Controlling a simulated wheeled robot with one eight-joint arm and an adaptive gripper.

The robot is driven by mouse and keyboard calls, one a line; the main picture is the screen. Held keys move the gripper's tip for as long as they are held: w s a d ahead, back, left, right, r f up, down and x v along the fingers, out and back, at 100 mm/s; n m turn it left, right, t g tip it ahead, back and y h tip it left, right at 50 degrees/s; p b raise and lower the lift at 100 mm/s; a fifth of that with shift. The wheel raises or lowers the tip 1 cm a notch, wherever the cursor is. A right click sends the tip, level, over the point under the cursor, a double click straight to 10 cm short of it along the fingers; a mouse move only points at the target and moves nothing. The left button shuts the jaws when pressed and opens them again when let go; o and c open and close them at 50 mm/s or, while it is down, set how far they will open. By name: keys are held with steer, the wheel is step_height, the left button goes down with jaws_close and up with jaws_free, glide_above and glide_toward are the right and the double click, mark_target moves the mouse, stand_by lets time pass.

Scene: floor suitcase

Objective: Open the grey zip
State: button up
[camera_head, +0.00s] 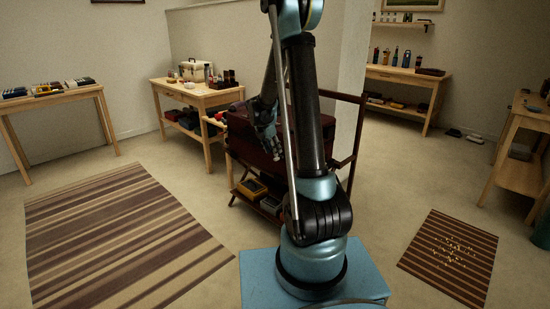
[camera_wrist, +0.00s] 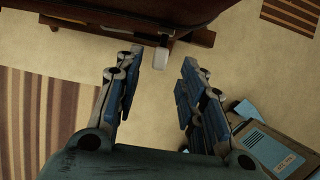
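The dark red-brown suitcase (camera_head: 240,136) rests on a dark wooden rack, partly hidden behind my arm. Its brown side fills the top of the wrist view (camera_wrist: 130,12). A small grey tab (camera_wrist: 163,53), which looks like the grey zip's pull, hangs at the suitcase's lower edge in that view. My gripper (camera_head: 266,128) is at the suitcase's front in the head view. In the wrist view, my gripper (camera_wrist: 162,62) is open, with its two blue-padded fingers apart. The tab appears between the fingertips; I cannot tell whether either finger touches it. The zip's track is not clear.
The rack (camera_head: 346,174) has a lower shelf with boxes (camera_head: 252,188). A wooden table with a cream case (camera_head: 193,71) stands behind on the left. Striped rugs lie on the left (camera_head: 120,235) and right (camera_head: 450,257).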

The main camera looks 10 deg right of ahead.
mark_target(276, 159)
steer(key=shift+x, duration=2.25)
steer(key=shift+s, duration=0.1)
jaws_close()
